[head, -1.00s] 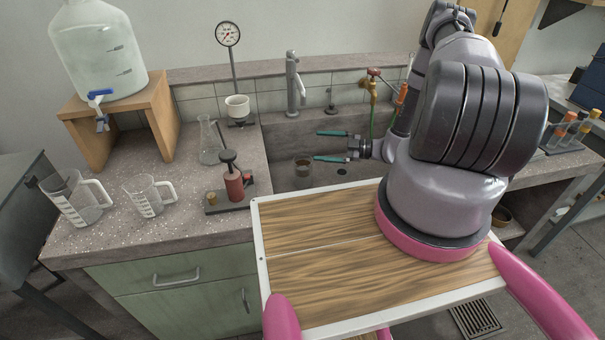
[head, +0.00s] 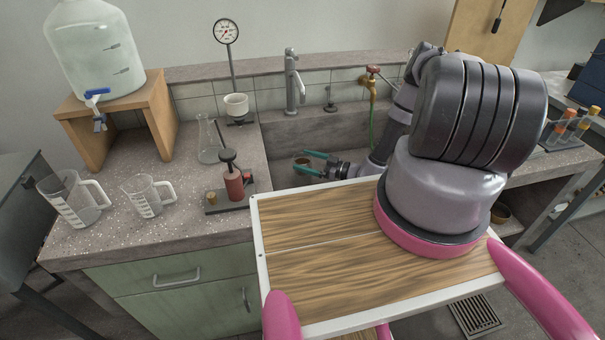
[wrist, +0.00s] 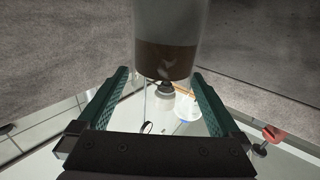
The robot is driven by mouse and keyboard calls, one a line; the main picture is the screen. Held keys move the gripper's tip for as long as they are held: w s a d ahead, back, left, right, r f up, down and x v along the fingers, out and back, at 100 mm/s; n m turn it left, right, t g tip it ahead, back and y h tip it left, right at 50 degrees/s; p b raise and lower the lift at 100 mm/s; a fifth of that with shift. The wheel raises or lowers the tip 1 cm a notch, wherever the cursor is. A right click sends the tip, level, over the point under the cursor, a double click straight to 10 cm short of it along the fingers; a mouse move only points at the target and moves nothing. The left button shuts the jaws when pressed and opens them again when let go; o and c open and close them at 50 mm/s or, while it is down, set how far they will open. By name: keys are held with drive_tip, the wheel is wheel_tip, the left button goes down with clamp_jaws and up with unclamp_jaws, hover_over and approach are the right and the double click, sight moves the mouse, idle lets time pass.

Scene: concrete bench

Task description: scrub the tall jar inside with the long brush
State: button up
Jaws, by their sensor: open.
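The tall jar (wrist: 166,28) shows in the wrist view as a clear cylinder with a brown band at one end. In the head view, only a small brown part of the jar (head: 302,161) shows in the sink, between the fingers. My gripper (wrist: 160,78) has teal fingers spread apart, one on each side of the jar, with gaps visible. In the head view, my gripper (head: 303,163) is low in the sink, pointing left. I cannot make out the long brush in either current view. My arm hides part of the right side of the bench.
A red burner (head: 233,180), a flask (head: 208,140) and two measuring jugs stand on the left counter (head: 120,226). Test tubes (head: 572,128) stand at right.

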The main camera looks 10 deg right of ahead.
sight(296, 157)
drive_tip(key=x, duration=0.4)
drive_tip(key=shift+s+r, duration=0.1)
drive_tip(key=shift+r, duration=0.05)
clamp_jaws()
drive_tip(key=shift+r, duration=0.15)
